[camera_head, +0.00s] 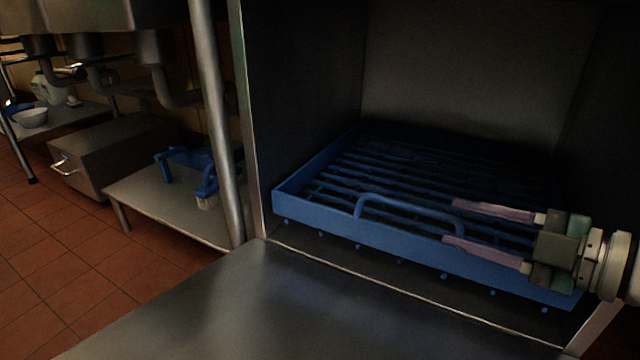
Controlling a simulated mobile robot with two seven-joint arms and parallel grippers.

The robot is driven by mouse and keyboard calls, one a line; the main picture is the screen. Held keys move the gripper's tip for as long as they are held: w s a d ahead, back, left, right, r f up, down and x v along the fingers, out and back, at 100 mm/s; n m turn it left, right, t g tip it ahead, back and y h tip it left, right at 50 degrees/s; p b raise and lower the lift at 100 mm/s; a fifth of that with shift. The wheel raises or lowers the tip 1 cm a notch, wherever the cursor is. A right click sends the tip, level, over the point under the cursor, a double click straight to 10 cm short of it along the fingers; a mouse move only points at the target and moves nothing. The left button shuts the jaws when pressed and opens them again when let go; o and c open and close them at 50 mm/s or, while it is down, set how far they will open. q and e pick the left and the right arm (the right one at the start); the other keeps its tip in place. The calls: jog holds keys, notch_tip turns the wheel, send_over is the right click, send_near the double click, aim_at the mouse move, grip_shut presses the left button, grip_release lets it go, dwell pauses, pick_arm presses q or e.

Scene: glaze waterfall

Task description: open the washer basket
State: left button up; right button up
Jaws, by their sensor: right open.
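The washer basket (330,209) is a blue rack with slats and a low front wall. It sits inside the dark washer chamber, with its front wall near the chamber's opening. A blue loop handle (410,206) rises at the middle of its front edge. My right gripper (448,222) comes in from the right, with two pinkish fingers pointing left. Its fingers are spread apart, one above the other in the picture, beside the right end of the handle. Nothing shows between them; I cannot tell if they touch the handle. My left gripper is not in view.
A bare metal counter (230,310) lies in front of the chamber. A metal post (216,120) stands left of it. Further left are a low shelf with a blue object (190,165), a metal box (110,155), sink pipes overhead, a bowl (30,117) and red floor tiles (60,250).

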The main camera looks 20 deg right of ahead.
aim_at(429, 213)
jog(key=b+x, duration=0.3)
jog(key=x, duration=0.3)
jog(key=shift+w+b, duration=0.25)
jog(key=shift+b, duration=0.1)
jog(key=shift+w+a+f+b, duration=0.15)
jog(key=shift+w+a+b, duration=0.15)
jog(key=shift+w, duration=0.35)
grip_shut()
dwell(0.6)
